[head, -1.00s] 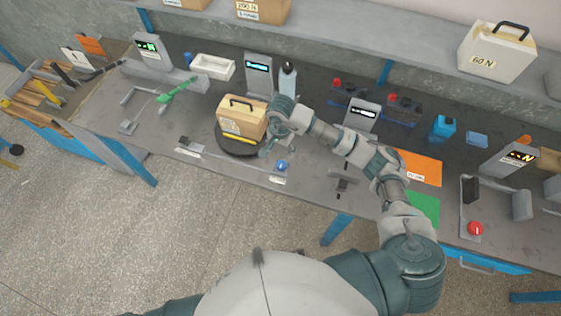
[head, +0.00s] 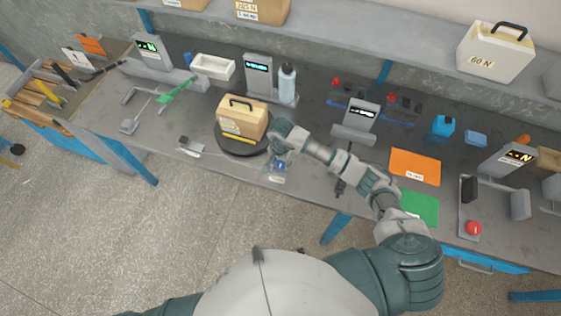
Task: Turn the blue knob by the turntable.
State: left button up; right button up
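The blue knob (head: 281,166) sits at the bench's front edge, just right of the dark round turntable (head: 236,147). A tan box with a dark handle (head: 241,117) and a yellow strip stands on the turntable. My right gripper (head: 272,160) reaches in from the right and hangs over the knob, partly hiding it. Its fingers are small and blurred here, so I cannot tell whether they are open or touching the knob. My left gripper is out of view; only a bit of my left arm shows at the bottom.
A clear bottle (head: 287,83) and a grey display unit (head: 258,76) stand behind the turntable. An orange sheet (head: 414,167) and a green sheet (head: 420,207) lie to the right. A red button (head: 474,228) is at the far right. The bench left of the turntable has free room.

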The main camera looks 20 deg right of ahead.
jog(key=shift+d, duration=0.1)
jog(key=c, duration=0.5)
jog(key=shift+m, duration=0.3)
